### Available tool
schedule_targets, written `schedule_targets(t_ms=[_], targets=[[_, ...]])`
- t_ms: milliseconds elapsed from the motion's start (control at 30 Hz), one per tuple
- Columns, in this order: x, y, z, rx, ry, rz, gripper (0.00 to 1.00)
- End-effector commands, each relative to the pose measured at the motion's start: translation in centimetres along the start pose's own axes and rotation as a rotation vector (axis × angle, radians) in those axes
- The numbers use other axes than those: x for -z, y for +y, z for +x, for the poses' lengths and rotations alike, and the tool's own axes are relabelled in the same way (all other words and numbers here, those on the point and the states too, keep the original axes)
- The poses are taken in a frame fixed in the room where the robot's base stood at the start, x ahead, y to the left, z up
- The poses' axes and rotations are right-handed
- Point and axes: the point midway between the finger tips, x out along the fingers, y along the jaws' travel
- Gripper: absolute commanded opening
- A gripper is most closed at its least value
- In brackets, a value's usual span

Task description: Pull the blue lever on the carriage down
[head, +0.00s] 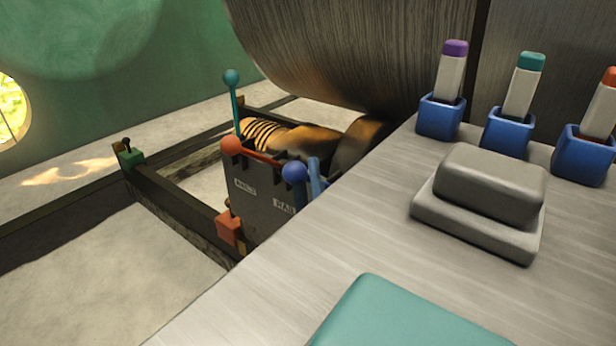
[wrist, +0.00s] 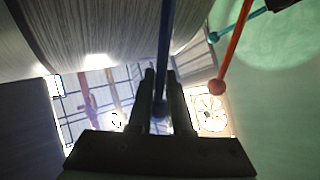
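The carriage (head: 262,203) is a dark box with white labels at the left edge of the grey worktop in the head view. Its blue lever (head: 295,171) has a round knob at the upper right front. A red knob (head: 231,146) and a taller teal lever (head: 231,77) stand to its left. In the wrist view the blue lever (wrist: 165,40) comes down from the top edge, its knob between the two dark fingers of my gripper (wrist: 162,82). Whether they touch it is unclear. The red lever (wrist: 235,45) is to the right. My gripper is not seen in the head view.
The grey worktop (head: 390,240) carries a grey stepped block (head: 490,190), a teal pad (head: 400,315) and several blue holders (head: 440,115) with capped sticks. Dark rails (head: 180,205) run by the carriage. A large curved grey surface (head: 310,55) hangs close above it.

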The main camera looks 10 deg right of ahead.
Motion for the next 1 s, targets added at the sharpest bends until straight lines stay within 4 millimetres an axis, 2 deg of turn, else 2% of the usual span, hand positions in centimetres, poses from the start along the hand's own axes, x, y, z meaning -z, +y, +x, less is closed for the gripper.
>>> schedule_targets(t_ms=[33,133,433,567,667,1000], targets=[[-0.1,-0.2,-0.1,0.003,-0.003,0.001,0.27],[-0.1,-0.1,-0.1,0.002,-0.002,0.001,0.44],[-0.1,-0.1,-0.1,0.001,-0.003,0.001,0.44],[-0.1,-0.1,-1.0,0.002,-0.006,0.002,0.44],[0.0,0.0,-2.4,0.003,-0.008,0.003,0.44],[0.0,0.0,-9.8,0.003,-0.008,0.002,0.44]])
